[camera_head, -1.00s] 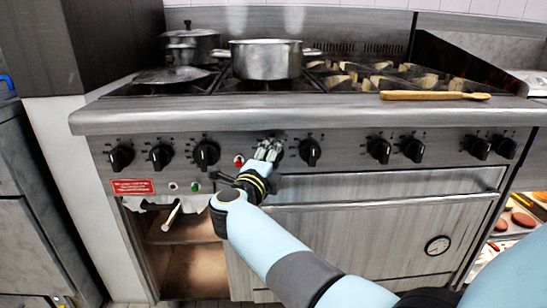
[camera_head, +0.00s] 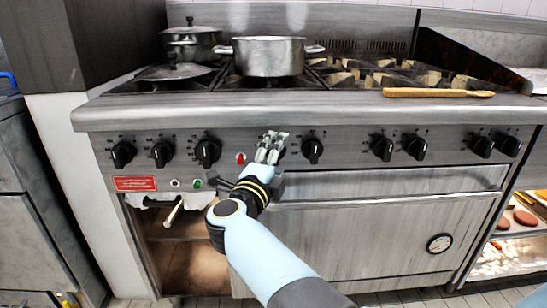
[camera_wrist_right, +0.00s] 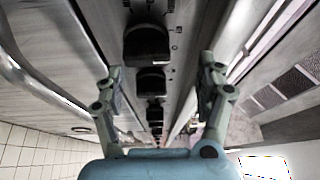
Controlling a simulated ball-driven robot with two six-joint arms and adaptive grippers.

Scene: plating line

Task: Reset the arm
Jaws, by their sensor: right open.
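My right arm, light blue with a black and yellow wrist, reaches up from the bottom of the head view. My right gripper (camera_head: 272,147) is in front of the stove's knob panel (camera_head: 350,150), overlapping a knob behind it. In the right wrist view the two fingers of the gripper (camera_wrist_right: 160,70) stand wide apart with nothing between the tips. A row of black knobs (camera_wrist_right: 148,45) shows beyond and between them. I cannot tell whether a finger touches the panel. My left gripper is not in view.
A steel pot (camera_head: 268,57) and a lidded pot (camera_head: 191,42) stand on the stove top. A wooden utensil (camera_head: 437,93) lies near its front right edge. The oven door (camera_head: 370,235) is shut. An open compartment (camera_head: 195,265) is at lower left. Food trays (camera_head: 515,245) are at right.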

